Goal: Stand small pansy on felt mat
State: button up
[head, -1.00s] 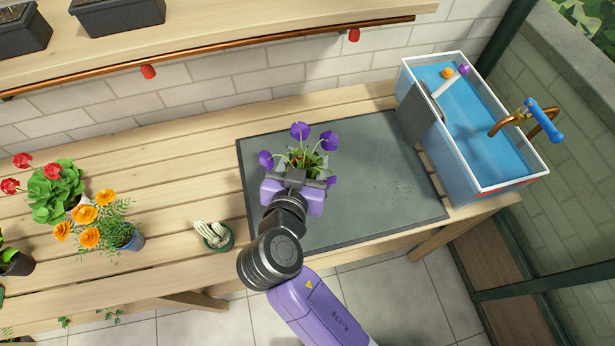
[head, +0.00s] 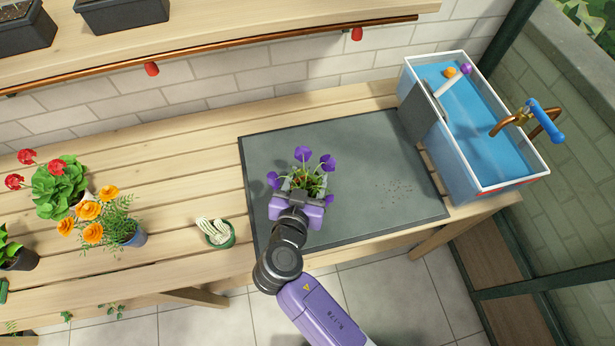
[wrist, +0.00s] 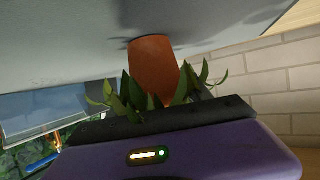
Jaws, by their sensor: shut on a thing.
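The small pansy (head: 303,154) has purple flowers on thin stems and green leaves. My gripper (head: 304,188) is shut on it, over the grey felt mat (head: 370,150), left of the mat's middle. In the wrist view, which looks upside down, the pansy's terracotta pot (wrist: 152,68) points its base at the mat (wrist: 60,45), with a dark shadow beside the base. The pot looks upright and at or very near the mat; I cannot tell if it touches. Leaves hide where the fingers meet it, and my gripper hides the pot in the head view.
A small cactus (head: 216,232) stands left of the mat. Orange flowers (head: 92,212) and a red-flowered plant (head: 58,185) stand further left. A blue water basin (head: 478,130) with a tap is at the right. The mat's right half is clear except for small specks.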

jog(key=shift+f, duration=0.15)
jog(key=o, duration=1.6)
jog(key=shift+c, duration=0.2)
jog(key=shift+s+r, duration=0.1)
jog(key=shift+r, duration=0.15)
jog(key=b+v, duration=0.1)
jog(key=v, duration=1)
jog(key=shift+s+a+r+b, duration=0.1)
jog(key=shift+s+b, duration=0.15)
jog(key=shift+b, duration=0.05)
jog(key=shift+s, duration=0.1)
